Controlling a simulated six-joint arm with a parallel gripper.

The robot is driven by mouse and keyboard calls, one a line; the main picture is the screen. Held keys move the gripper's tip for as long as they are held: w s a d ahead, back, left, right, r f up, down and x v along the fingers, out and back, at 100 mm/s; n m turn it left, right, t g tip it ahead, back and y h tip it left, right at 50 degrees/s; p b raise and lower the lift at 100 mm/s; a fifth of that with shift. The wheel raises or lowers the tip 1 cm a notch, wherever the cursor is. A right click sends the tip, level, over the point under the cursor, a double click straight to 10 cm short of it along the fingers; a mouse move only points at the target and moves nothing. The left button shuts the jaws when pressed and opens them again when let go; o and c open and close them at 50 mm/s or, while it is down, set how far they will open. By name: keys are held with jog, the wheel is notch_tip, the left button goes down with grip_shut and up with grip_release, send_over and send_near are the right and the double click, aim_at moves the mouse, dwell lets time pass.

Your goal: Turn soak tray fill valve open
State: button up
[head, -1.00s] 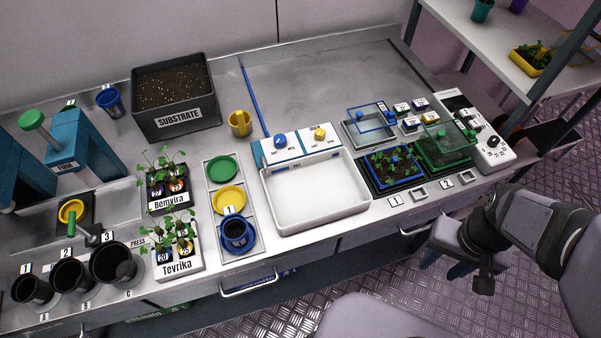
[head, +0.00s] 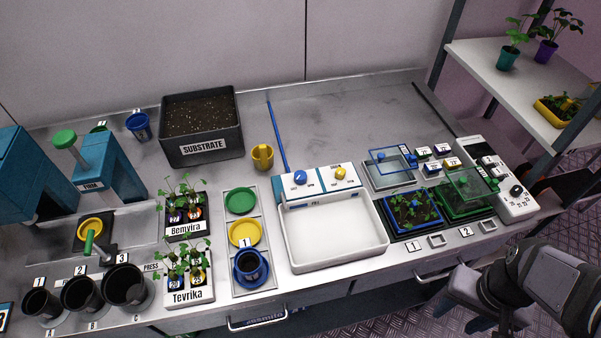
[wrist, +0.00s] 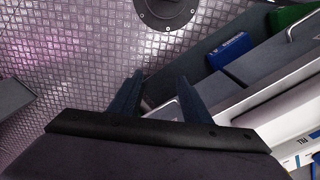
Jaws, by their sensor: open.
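The soak tray (head: 335,262) is a white, shallow, empty-looking basin at the middle front of the bench. Behind it stands a white and blue panel (head: 318,195) with two knobs. In the head view only my arm shows at lower right.
Seedling trays, blue (head: 412,210) and green (head: 466,193), stand right of the basin. A yellow mug (head: 262,157) and the substrate bin (head: 201,125) are behind left. Several plants and pots fill the left side. A shelf (head: 520,85) stands at right.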

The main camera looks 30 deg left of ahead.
jog(key=w+a+r+n+t, duration=0.1)
jog(key=w+a+r+n, duration=0.2)
jog(key=w+a, duration=0.5)
jog(key=n+t+y+p, duration=0.2)
jog(key=n+y, duration=0.1)
jog(key=n, duration=0.3)
send_near(301, 175)
jog(key=shift+p+x, duration=0.8)
jog(key=shift+x, duration=3.25)
jog(key=c, duration=1)
